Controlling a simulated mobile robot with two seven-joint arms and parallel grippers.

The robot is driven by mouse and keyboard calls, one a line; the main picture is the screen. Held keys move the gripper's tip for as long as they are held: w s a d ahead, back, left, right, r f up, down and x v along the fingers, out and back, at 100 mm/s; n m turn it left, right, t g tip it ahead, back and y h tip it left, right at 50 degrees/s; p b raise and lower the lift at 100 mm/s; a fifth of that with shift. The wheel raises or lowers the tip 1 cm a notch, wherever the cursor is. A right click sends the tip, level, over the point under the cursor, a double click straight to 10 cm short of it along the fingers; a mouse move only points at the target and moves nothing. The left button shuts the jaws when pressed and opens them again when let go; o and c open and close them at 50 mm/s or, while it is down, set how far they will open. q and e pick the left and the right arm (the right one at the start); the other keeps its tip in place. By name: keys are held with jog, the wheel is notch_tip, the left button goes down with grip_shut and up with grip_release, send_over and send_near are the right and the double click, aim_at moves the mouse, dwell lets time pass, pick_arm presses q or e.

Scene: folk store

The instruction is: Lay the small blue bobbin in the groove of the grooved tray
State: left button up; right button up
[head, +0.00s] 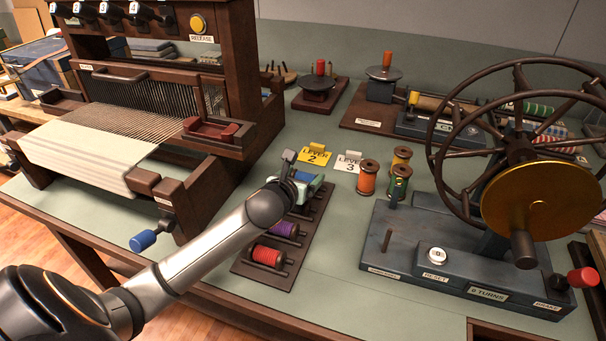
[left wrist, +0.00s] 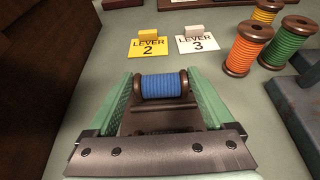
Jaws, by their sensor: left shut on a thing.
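My left gripper (head: 304,183) is over the far end of a dark wooden bobbin rack (head: 294,267). In the left wrist view its green fingers are shut on the small blue bobbin (left wrist: 162,84), which lies crosswise between the fingertips. Dark brown wood shows beneath the bobbin; I cannot tell whether the bobbin touches it. A purple bobbin (head: 284,230) and a red bobbin (head: 268,256) lie on the rack. My right gripper is not in view.
A loom (head: 130,125) stands left, a large wheel winder (head: 520,190) right. Green tabletop is clear between rack and winder.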

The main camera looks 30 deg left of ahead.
pick_arm(q)
jog(key=shift+f+p, duration=0.3)
jog(key=shift+p, duration=0.05)
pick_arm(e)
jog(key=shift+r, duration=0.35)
pick_arm(q)
jog(key=o, duration=1.1)
jog(key=shift+s+r, duration=0.1)
jog(key=shift+s, duration=0.1)
jog(key=shift+p+v, duration=0.9)
jog(key=shift+v, duration=5.15)
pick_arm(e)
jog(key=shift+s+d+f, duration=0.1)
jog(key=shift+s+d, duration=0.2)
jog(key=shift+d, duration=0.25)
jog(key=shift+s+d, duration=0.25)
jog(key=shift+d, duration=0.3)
